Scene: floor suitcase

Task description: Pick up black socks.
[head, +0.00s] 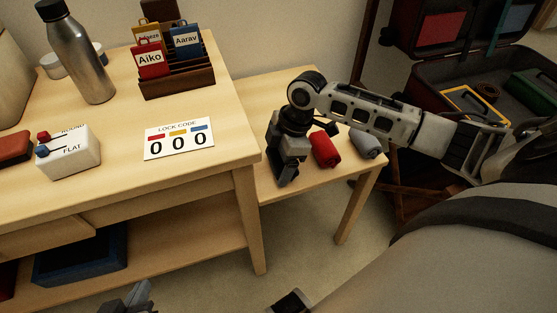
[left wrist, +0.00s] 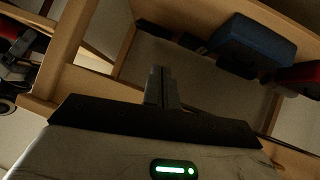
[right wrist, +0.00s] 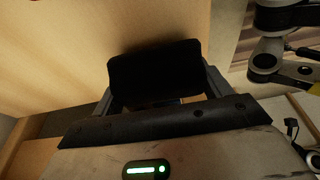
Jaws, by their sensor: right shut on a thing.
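The black socks (right wrist: 155,72) show in the right wrist view as a dark bundle between the two fingers of my right gripper (right wrist: 158,92), which is shut on them. In the head view my right gripper (head: 286,174) points down over the low side table's left part, and I cannot make out the socks there. Whether they still touch the table is unclear. My left gripper (head: 130,298) is at the bottom edge of the head view, in front of the desk. In the left wrist view its fingers (left wrist: 161,88) are together, with nothing visible between them.
A red roll (head: 325,149) and a grey roll (head: 367,144) lie on the side table (head: 310,188), right of my right gripper. The taller desk (head: 205,80) stands left, with a lock code card (head: 180,140) and bottle (head: 82,55). An open suitcase (head: 430,75) is at right.

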